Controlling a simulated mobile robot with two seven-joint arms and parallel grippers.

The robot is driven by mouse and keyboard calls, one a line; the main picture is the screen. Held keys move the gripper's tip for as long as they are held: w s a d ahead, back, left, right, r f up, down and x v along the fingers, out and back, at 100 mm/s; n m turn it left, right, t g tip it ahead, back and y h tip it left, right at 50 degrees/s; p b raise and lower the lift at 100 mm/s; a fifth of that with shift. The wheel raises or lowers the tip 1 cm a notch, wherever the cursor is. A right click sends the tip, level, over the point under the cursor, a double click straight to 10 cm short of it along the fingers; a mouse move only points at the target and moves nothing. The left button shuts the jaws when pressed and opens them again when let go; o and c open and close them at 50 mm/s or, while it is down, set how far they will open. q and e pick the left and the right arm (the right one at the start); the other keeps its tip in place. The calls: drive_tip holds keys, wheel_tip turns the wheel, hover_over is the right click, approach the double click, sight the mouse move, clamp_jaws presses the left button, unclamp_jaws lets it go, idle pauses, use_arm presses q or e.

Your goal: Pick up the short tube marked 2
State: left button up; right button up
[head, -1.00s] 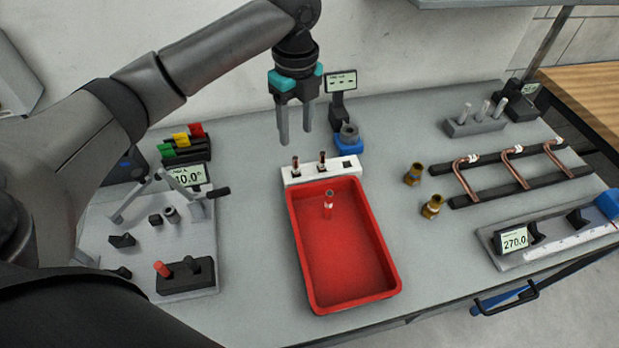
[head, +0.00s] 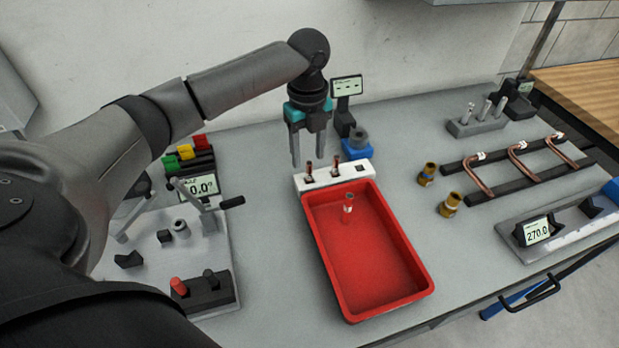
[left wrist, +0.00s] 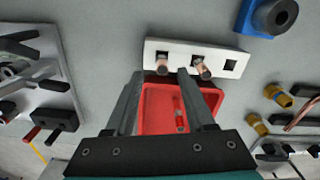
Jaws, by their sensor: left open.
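A white rack (head: 361,170) stands at the back end of the red tray. Two short copper tubes stand upright in it, a left one (head: 308,174) and a middle one (head: 336,167); its right slot is empty. Another short tube (head: 348,204) with a pale band is in the tray. I cannot read a 2 on any tube. My left gripper (head: 308,161) is open and empty, fingers down, just above and behind the rack's left part. The left wrist view shows the left tube (left wrist: 162,66) and middle tube (left wrist: 201,69) beyond the fingertips. My right gripper is not in view.
The red tray (head: 424,285) lies in front of the rack. A blue-based device (head: 356,150) and small display (head: 347,87) stand behind it. Brass fittings (head: 449,205) and bent copper tubes (head: 479,176) are to the right. A fixture plate (head: 205,245) is at left.

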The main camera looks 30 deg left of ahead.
sight(309, 163)
use_arm(q)
wheel_tip(309, 163, down, 6)
drive_tip(key=shift+w+r+b, duration=0.1)
drive_tip(key=shift+w+b, duration=0.05)
drive_tip(key=shift+b, duration=0.25)
clamp_jaws()
idle(0.3)
